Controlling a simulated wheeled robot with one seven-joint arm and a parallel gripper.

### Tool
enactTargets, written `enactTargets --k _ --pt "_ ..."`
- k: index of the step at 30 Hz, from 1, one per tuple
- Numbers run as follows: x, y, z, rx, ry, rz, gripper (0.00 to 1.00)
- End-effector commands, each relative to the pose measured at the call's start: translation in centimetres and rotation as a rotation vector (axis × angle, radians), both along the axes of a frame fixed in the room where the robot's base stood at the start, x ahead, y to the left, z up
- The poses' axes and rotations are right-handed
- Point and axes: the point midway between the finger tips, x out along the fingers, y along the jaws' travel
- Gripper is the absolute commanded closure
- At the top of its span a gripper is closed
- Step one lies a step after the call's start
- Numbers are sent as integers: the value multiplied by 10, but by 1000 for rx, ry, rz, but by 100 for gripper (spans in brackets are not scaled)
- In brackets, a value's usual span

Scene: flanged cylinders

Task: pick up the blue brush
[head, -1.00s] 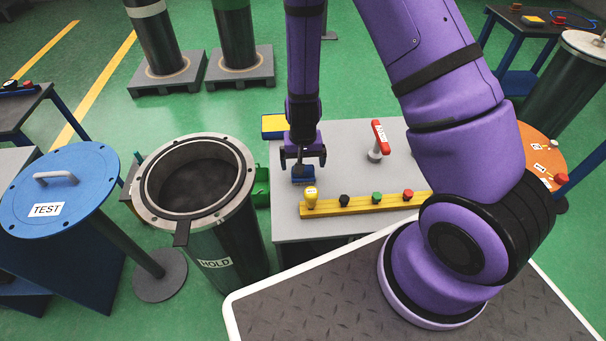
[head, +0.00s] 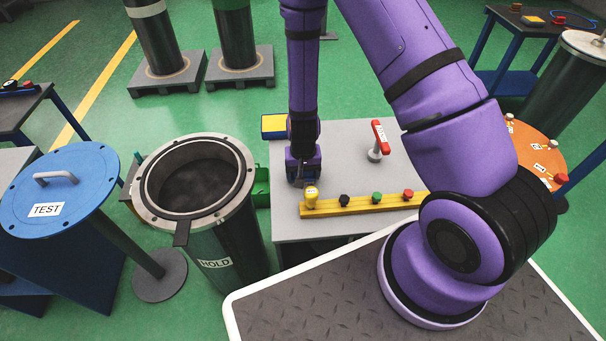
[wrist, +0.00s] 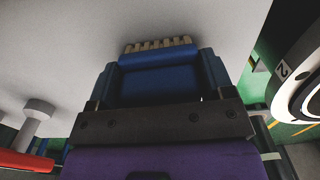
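The blue brush (wrist: 160,80) fills the space between my gripper's fingers in the wrist view, with its pale bristles pointing toward the top of the picture. Both fingers of my gripper (wrist: 158,88) lie against its sides, with no gap that I can see. In the head view my gripper (head: 303,176) is low over the left part of the grey table (head: 345,155), behind the yellow rail. The brush is mostly hidden by the gripper there. I cannot tell whether it touches the tabletop.
The yellow rail (head: 368,205) carries several coloured knobs, with a yellow one (head: 311,194) close in front of my gripper. A red-handled valve (head: 379,140) stands to the right. The open HOLD cylinder (head: 215,240) stands left of the table; a blue TEST lid (head: 70,180) is farther left.

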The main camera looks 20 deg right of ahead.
Motion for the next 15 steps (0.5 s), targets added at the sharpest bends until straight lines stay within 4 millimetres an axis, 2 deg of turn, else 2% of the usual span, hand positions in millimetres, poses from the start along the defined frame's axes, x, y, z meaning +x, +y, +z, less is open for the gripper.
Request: enactTargets --k 1,3,15 --pt "0 0 0 0 0 0 37" --pt "0 0 0 0 0 0 53" --pt "0 0 5 0 -1 0 53"
